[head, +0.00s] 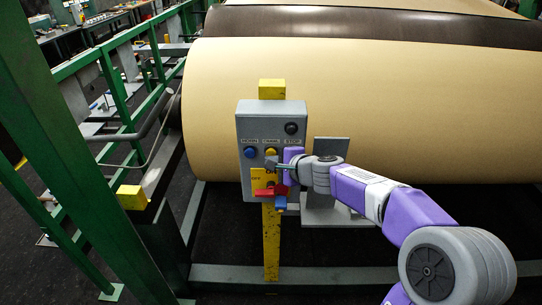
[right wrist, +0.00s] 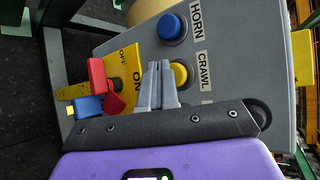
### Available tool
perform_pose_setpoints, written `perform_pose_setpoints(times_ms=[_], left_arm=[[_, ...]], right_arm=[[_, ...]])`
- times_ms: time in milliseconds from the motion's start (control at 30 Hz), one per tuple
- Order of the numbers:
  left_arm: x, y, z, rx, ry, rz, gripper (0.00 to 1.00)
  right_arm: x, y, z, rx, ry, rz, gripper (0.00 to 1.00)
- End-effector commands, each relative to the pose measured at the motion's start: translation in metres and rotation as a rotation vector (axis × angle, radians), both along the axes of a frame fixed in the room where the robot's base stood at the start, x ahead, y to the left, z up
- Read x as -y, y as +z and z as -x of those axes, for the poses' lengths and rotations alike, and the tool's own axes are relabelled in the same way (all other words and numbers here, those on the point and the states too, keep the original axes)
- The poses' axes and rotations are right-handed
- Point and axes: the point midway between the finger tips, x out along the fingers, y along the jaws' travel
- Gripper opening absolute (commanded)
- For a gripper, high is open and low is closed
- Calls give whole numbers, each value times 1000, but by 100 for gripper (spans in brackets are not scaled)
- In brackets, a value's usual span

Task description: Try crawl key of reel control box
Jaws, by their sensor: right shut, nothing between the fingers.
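The grey reel control box (head: 241,176) stands on a yellow post in front of the big roll. Its yellow button (head: 270,151), labelled CRAWL in the right wrist view (right wrist: 181,73), sits between the HORN and STOP labels. My right gripper (head: 272,163) is shut and empty, its fingertips just below this button in the head view. In the right wrist view the shut fingers (right wrist: 159,66) lie right beside the button and cover its edge. I cannot tell whether they touch it. My left gripper is not in view.
A blue HORN button (right wrist: 172,26) is beside the crawl button. A dark round knob (head: 291,128) is at the box's upper right. Below is a yellow OFF/ON plate with a red lever (right wrist: 97,78) and a blue part (right wrist: 88,107). The paper roll (head: 400,100) fills the space behind.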

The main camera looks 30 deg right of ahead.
Motion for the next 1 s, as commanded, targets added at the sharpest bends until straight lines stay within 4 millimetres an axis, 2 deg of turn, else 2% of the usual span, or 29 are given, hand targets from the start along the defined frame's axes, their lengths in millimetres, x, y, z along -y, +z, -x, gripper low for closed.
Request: perform_pose_setpoints(times_ms=[467, 1000], left_arm=[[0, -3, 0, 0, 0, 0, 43], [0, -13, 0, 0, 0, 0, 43]], right_arm=[[-5, 0, 7, 0, 1, 0, 0], [-29, 0, 47, 1, 1, 0, 0]])
